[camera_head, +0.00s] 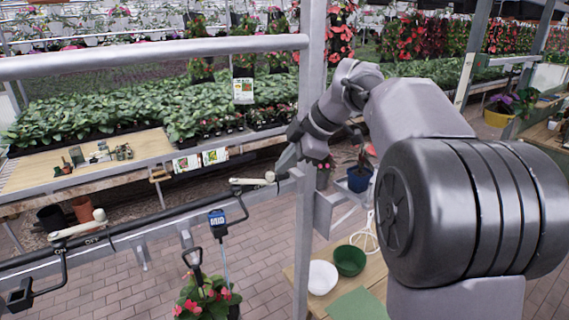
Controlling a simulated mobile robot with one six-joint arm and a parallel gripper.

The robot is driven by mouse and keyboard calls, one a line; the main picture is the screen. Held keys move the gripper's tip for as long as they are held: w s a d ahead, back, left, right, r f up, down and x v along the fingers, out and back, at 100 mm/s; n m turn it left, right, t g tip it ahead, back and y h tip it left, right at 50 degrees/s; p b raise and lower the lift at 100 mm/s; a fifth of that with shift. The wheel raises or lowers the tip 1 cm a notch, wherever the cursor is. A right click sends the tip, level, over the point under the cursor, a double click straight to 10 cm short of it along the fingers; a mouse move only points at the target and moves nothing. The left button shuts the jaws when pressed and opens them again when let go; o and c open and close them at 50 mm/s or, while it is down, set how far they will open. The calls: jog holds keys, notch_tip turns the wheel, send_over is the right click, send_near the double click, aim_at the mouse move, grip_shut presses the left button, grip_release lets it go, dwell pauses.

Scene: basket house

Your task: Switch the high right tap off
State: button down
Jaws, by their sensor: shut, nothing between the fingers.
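The right tap (254,181) has a pale lever handle and sits at the right end of a dark pipe, near the upright post. My gripper (286,160) is at the end of my arm, beside the post and just above and right of the tap's handle. It is shut and empty. Its fingertips are small and partly merge with the post, so I cannot tell whether they touch the handle. A second tap (80,227) with a similar pale handle sits further left on the pipe, with "OFF" lettering near it.
A blue-labelled hose fitting (217,219) hangs below the pipe. A pink-flowered plant (205,297) is below. A white bowl (322,277) and green bowl (349,260) are on a wooden table.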

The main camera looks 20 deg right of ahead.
jog(key=shift+a, duration=0.1)
dwell(0.8)
jog(key=shift+s+a+b, duration=0.1)
jog(key=shift+a+b, duration=0.25)
jog(key=shift+a, duration=0.4)
